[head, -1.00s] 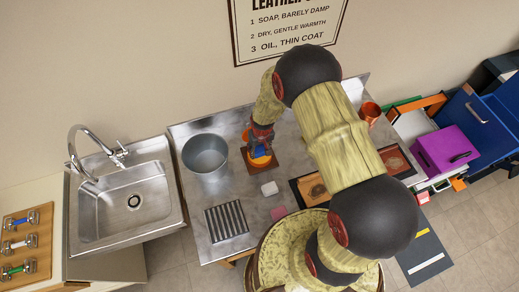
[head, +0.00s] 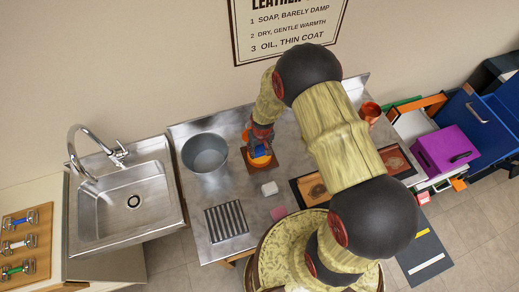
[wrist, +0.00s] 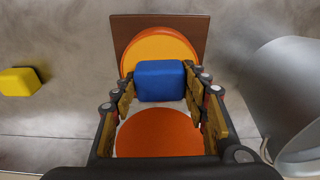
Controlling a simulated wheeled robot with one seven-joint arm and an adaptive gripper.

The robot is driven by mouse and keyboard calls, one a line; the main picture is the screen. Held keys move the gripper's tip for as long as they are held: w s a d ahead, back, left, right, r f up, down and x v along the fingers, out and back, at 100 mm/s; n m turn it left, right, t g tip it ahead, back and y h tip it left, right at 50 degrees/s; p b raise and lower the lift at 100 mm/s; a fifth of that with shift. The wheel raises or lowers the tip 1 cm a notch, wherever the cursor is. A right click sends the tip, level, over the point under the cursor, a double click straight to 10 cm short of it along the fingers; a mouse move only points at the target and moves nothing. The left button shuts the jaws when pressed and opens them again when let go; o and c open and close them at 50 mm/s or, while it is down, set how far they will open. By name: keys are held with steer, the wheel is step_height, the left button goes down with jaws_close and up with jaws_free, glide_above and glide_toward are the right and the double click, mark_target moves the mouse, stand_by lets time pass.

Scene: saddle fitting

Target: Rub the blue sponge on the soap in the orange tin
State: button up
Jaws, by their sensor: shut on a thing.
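My gripper (wrist: 160,88) is shut on the blue sponge (wrist: 160,82), which sits between its fingertips in the wrist view. The orange tin (wrist: 158,47) stands on a brown square board (wrist: 123,32), and the sponge covers its near part in that view. In the head view the tin (head: 260,161) shows just below the gripper (head: 260,148), with the blue sponge (head: 259,150) over its far part. I cannot tell whether the sponge touches the soap.
A grey metal bucket (head: 205,153) stands close to the left of the tin. A white block (head: 269,188), a pink block (head: 279,213) and a ribbed rack (head: 226,221) lie nearer on the metal bench. A yellow block (wrist: 18,82) shows in the wrist view. A sink (head: 130,205) is further left.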

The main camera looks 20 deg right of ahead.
mark_target(260, 149)
steer(key=shift+s, duration=0.1)
steer(key=shift+r+p, duration=2.05)
steer(key=shift+r, duration=1.45)
steer(key=shift+f, duration=0.1)
